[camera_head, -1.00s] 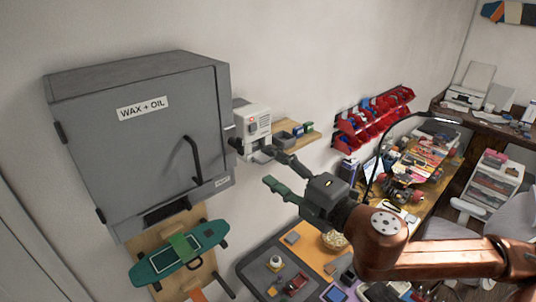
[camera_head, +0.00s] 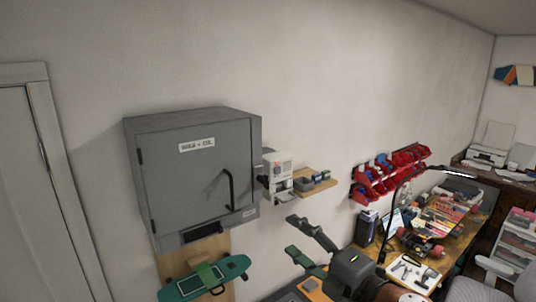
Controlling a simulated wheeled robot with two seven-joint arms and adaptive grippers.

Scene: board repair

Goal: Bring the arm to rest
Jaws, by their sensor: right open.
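My right gripper (camera_head: 300,238) is at the bottom middle of the head view, its two dark green fingers apart and nothing between them. It is below and to the right of the grey wall cabinet (camera_head: 190,172), which is labelled "WAX + OIL" and has its door shut. The gripper is apart from the cabinet's black handle (camera_head: 230,190). Most of my right arm is cut off by the bottom edge. My left gripper is not in view.
A green skateboard deck (camera_head: 207,279) is on a wooden board below the cabinet. A white device (camera_head: 279,172) and small shelf (camera_head: 318,188) are right of it. Red bins (camera_head: 387,177), a desk lamp (camera_head: 394,215) and a cluttered workbench (camera_head: 460,243) stand further right. Bare wall is above.

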